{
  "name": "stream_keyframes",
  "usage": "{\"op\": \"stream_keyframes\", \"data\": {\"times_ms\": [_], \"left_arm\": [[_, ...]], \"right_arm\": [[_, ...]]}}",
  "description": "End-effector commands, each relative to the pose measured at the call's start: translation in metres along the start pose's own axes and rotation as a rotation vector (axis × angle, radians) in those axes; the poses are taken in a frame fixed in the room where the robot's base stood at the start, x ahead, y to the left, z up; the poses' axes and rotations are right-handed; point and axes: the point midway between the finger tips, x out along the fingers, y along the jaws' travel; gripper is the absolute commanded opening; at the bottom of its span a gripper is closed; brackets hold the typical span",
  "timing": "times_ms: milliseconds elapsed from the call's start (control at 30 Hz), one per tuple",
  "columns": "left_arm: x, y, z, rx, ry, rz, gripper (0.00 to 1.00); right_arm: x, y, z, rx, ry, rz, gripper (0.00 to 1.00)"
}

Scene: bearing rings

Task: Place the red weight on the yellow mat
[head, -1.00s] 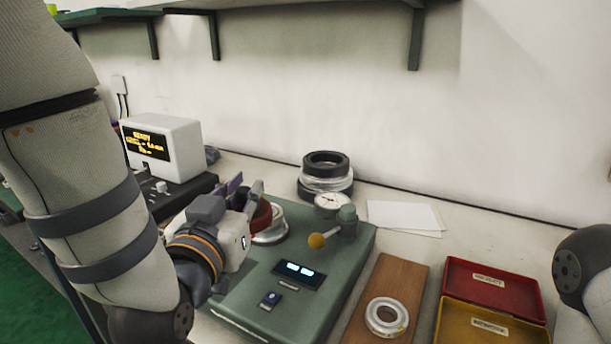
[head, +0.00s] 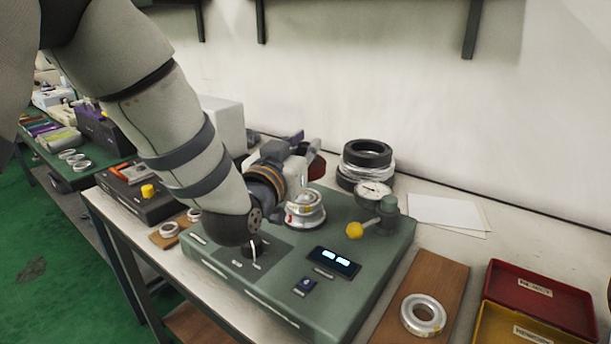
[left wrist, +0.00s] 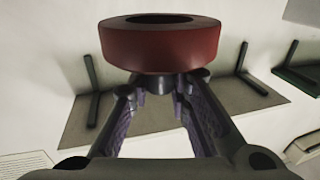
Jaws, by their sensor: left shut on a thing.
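The red weight (head: 317,167) is a dark red ring-like disc, partly hidden by my left gripper (head: 308,152) in the head view. The left gripper is shut on it and holds it up, above and behind the silver bearing ring on the green machine as seen in the head view. In the left wrist view the red weight (left wrist: 160,48) fills the top middle, with a dark hole in its top, at the tips of the left gripper (left wrist: 175,82). I see no yellow mat in these frames. My right gripper is not in view.
The green machine (head: 290,275) carries a silver ring stack (head: 306,209), a dial gauge (head: 373,190) and a yellow-knobbed lever (head: 355,231). Black rings (head: 367,155) stand behind. A wooden board (head: 450,275), red tray (head: 540,291) and yellow tray (head: 485,325) lie to the right.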

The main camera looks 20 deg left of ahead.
Motion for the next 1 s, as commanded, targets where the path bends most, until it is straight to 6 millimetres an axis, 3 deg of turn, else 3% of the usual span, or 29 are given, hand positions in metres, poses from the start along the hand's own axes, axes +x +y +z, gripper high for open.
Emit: {"op": "stream_keyframes", "data": {"times_ms": [33, 267, 467, 833, 867, 900, 933, 1000], "left_arm": [[0.010, -0.003, 0.025, -0.003, -0.021, -0.001, 0.00], [0.025, -0.010, 0.039, -0.002, -0.008, -0.001, 0.00], [0.029, -0.012, 0.067, -0.001, -0.006, 0.000, 0.00], [0.029, -0.012, 0.072, -0.001, -0.003, 0.000, 0.00], [0.028, -0.012, 0.074, -0.001, -0.008, 0.000, 0.20], [0.028, -0.012, 0.073, -0.001, -0.007, 0.000, 0.29], [0.028, -0.012, 0.073, -0.001, -0.007, 0.000, 0.36], [0.028, -0.012, 0.073, -0.001, -0.007, 0.000, 0.38]], "right_arm": [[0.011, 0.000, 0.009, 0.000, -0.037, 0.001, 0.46], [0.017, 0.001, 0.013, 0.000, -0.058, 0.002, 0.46], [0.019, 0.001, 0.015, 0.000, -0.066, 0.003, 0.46], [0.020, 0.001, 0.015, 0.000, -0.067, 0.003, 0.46], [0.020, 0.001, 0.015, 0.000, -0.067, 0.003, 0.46], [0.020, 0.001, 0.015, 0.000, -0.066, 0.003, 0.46], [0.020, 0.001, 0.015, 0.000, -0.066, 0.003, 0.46], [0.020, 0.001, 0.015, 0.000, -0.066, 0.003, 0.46]]}}
